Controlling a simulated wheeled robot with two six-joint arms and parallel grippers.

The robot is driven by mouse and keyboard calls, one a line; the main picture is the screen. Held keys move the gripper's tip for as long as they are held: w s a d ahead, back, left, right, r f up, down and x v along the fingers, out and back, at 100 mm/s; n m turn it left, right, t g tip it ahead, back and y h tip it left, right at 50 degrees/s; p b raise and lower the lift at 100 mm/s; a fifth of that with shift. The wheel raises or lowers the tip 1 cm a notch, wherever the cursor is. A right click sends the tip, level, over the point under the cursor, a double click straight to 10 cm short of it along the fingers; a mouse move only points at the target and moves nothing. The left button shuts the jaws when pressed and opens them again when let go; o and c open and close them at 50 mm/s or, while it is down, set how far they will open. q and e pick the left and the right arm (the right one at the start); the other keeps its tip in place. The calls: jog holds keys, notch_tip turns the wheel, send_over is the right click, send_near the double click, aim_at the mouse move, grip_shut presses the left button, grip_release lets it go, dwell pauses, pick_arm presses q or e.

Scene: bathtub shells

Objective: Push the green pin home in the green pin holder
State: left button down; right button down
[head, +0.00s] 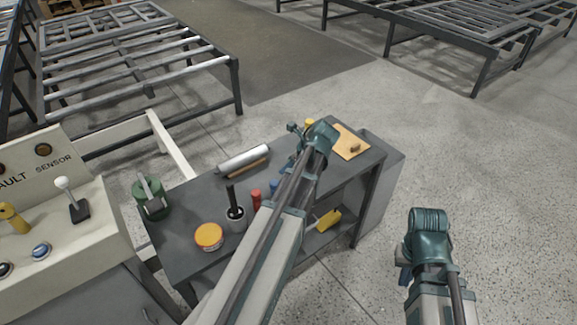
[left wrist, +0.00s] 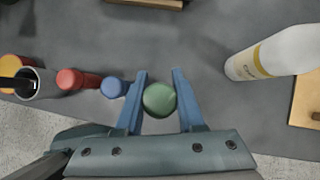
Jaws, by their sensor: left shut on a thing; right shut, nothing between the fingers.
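The green pin (left wrist: 159,100) shows in the left wrist view as a round green top between the two blue fingers of my left gripper (left wrist: 160,76). The left gripper is shut on it. The green pin holder cannot be made out; how deep the pin sits cannot be told. My right gripper (head: 404,262) is shut and empty, off to the right of the bench over the floor.
On the grey bench (head: 188,218) stand a red pin (head: 256,199), a blue pin (head: 274,187), a cup (head: 235,222), an orange-lidded tin (head: 208,237) and a green container (head: 151,202). A silver roll (head: 243,160) lies behind. A white bottle (left wrist: 270,55) stands right of the gripper.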

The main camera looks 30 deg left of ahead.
pick_arm(q)
jog(key=shift+f+b, duration=2.8)
jog(key=shift+f, duration=0.05)
jog(key=shift+c, duration=2.2)
grip_release()
jog(key=shift+r, duration=0.1)
jog(key=p+v, duration=1.1)
jog(key=v, duration=0.2)
jog(key=shift+d+r+p, duration=0.15)
jog(key=shift+r+p, duration=0.2)
jog(key=s+d+f+n+h, duration=0.1)
jog(key=s+d+n, duration=0.4)
jog(key=d, duration=0.3)
jog(key=s+d+n+h, duration=0.2)
jog(key=s+d+n, duration=0.3)
jog(key=d, duration=0.3)
jog(key=s+d+f+n+g+h, duration=0.1)
jog(key=s+d+n+h, duration=0.1)
jog(key=s+d+n, duration=0.3)
jog(key=s+d, duration=0.1)
jog(key=d, duration=0.2)
jog(key=shift+d+f+n+p, duration=0.3)
jog(key=shift+f+n+p, duration=0.05)
jog(key=shift+n, duration=0.05)
